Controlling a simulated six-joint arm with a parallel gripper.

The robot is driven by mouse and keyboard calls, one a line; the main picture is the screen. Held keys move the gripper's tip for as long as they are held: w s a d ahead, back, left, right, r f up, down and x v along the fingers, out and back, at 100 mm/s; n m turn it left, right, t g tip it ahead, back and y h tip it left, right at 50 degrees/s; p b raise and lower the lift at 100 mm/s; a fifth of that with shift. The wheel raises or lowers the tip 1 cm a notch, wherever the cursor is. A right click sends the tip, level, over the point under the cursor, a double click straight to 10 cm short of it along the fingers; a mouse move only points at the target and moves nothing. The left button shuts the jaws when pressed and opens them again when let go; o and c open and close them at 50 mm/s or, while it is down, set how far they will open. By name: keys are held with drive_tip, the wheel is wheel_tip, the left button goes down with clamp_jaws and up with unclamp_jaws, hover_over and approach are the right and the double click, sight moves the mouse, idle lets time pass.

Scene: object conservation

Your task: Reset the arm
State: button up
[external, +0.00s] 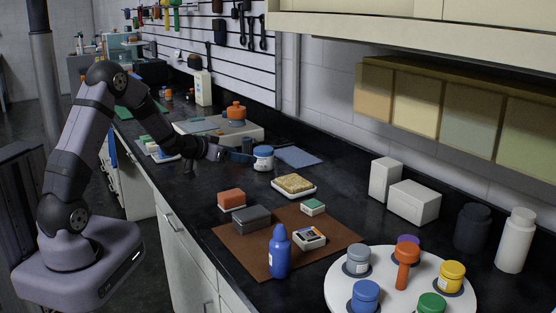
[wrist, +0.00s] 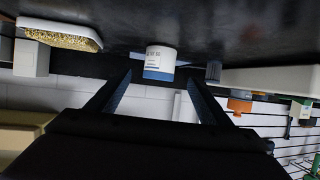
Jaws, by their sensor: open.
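My gripper (external: 236,155) is over the counter near its middle, reaching toward the wall side. In the wrist view my gripper (wrist: 163,85) shows two dark fingers spread apart with nothing held between them. A white jar with a blue band (external: 263,158) stands on the counter just beyond the fingertips. In the wrist view the jar (wrist: 160,62) appears upside down, ahead of the gap between the fingers. I cannot tell whether the fingers touch it.
A white tray of grainy stuff (external: 293,186) lies right of the jar. A brown mat (external: 250,256) holds a blue bottle (external: 280,252) and several blocks. A round white turntable (external: 400,262) bears several coloured jars. White boxes (external: 412,202) stand by the wall. A blue sheet (external: 299,157) lies behind the jar.

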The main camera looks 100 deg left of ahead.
idle(0.4)
drive_tip(key=w+d+r+m+g+h, duration=0.1)
drive_tip(key=w+d+r, duration=0.2)
drive_tip(key=w+d, duration=0.4)
drive_tip(key=w+d+r+m+h, duration=0.1)
drive_tip(key=w+d+r+m, duration=0.2)
drive_tip(key=w, duration=0.5)
drive_tip(key=w+d+r+m+h, duration=0.1)
drive_tip(key=w+d+h, duration=0.2)
drive_tip(key=d, duration=0.8)
drive_tip(key=w+d+r+m+g+h+p, duration=0.1)
drive_tip(key=w+d+m+h, duration=0.1)
drive_tip(key=d, duration=0.8)
drive_tip(key=w+d+r+m+h, duration=0.1)
drive_tip(key=w+d+h, duration=0.2)
drive_tip(key=d, duration=0.8)
drive_tip(key=s+d+m+g+h+p, duration=0.25)
drive_tip(key=s+d, duration=0.25)
drive_tip(key=d, duration=0.9)
drive_tip(key=s+d+f+g+y+p, duration=0.1)
drive_tip(key=s+d+f+g+p, duration=0.1)
drive_tip(key=s+f, duration=0.9)
drive_tip(key=s+g, duration=0.1)
drive_tip(key=s, duration=0.3)
drive_tip(key=shift+f+m, duration=0.3)
drive_tip(key=shift+m, duration=0.05)
